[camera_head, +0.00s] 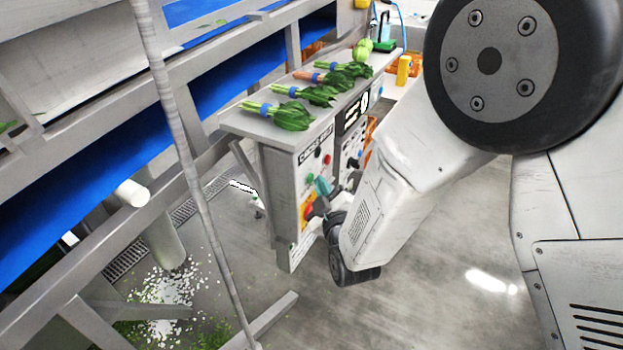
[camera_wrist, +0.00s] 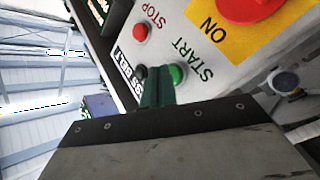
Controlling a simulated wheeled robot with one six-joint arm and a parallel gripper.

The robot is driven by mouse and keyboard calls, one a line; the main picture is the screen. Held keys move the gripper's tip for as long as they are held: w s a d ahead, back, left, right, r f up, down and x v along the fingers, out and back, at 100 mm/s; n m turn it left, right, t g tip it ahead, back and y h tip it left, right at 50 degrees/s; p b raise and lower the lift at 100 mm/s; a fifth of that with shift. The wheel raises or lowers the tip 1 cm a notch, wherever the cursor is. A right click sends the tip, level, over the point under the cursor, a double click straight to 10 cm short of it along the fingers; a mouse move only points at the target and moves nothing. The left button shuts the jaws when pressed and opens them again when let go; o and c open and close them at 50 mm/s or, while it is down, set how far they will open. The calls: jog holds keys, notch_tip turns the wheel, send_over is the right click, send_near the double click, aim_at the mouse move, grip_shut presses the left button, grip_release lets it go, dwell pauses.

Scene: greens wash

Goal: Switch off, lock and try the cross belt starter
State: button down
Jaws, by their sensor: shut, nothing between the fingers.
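The cross belt starter is a grey box (camera_head: 279,185) with a "CROSS BELT" label, under a shelf in the head view. Its face has a red STOP button (camera_wrist: 141,32), a green START button (camera_wrist: 179,72) and a black button (camera_wrist: 140,72). A red rotary switch (camera_wrist: 243,8) sits on a yellow plate (camera_wrist: 220,33) with "ON" showing; its handle position cannot be told. My gripper (camera_wrist: 158,88) is shut and empty, its teal fingertips at the START button; contact is unclear. It also shows before the box in the head view (camera_head: 322,187).
Bunches of greens (camera_head: 290,115) lie on the shelf (camera_head: 245,122) above. A second control panel (camera_head: 353,140) stands beyond. A blue conveyor (camera_head: 100,140) runs at left. A round grey fitting (camera_wrist: 286,82) is at the wrist view's right.

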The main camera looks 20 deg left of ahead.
jog(key=shift+a, duration=0.45)
dwell(0.5)
jog(key=shift+d, duration=0.85)
jog(key=shift+d, duration=0.1)
jog(key=d, duration=0.4)
jog(key=shift+s+d, duration=0.25)
jog(key=shift+d, duration=0.15)
dwell(0.5)
